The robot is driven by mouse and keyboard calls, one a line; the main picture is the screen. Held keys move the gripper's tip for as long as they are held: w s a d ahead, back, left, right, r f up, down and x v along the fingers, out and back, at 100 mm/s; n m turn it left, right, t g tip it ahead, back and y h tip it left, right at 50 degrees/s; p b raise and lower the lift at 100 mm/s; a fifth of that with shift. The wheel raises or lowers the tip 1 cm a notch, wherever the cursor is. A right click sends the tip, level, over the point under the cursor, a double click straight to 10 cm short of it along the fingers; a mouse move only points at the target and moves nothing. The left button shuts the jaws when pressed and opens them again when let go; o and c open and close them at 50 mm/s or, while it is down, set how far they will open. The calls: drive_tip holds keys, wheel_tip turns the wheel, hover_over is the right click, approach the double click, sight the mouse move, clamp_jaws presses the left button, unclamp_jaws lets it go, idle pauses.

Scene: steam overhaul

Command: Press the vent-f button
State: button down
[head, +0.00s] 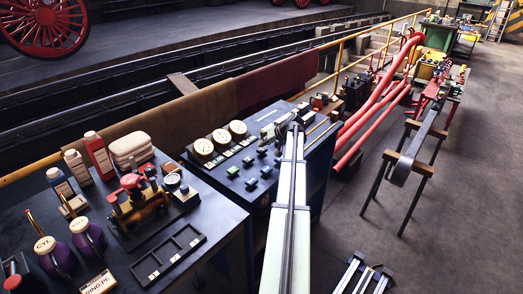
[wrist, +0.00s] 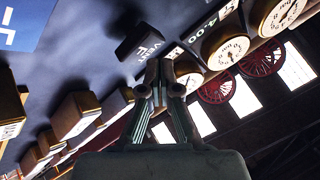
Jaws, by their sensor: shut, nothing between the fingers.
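In the wrist view, a VENT F label (wrist: 150,48) shows on the dark panel, beside a dark raised block (wrist: 134,38). I cannot tell for sure that this block is the vent-f button. My gripper (wrist: 157,82) is shut and empty, its fingertips just below the label in the picture; whether they touch anything is unclear. In the head view, my gripper (head: 293,128) is over the right part of the control console (head: 215,178), and its tips are hard to make out. Small blue and green buttons (head: 252,184) stand on the console; their labels are too small to read.
Three round white gauges (head: 220,137) stand along the console's back; they also show close to my fingers in the wrist view (wrist: 225,48). More raised blocks (wrist: 72,115) line the panel at left. A dark table (head: 205,215) with bottles and a small engine model (head: 138,203) is at left.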

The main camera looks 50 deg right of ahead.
sight(263, 150)
drive_tip(key=shift+r, duration=0.1)
drive_tip(key=shift+r+p, duration=0.7)
drive_tip(key=shift+r, duration=2.25)
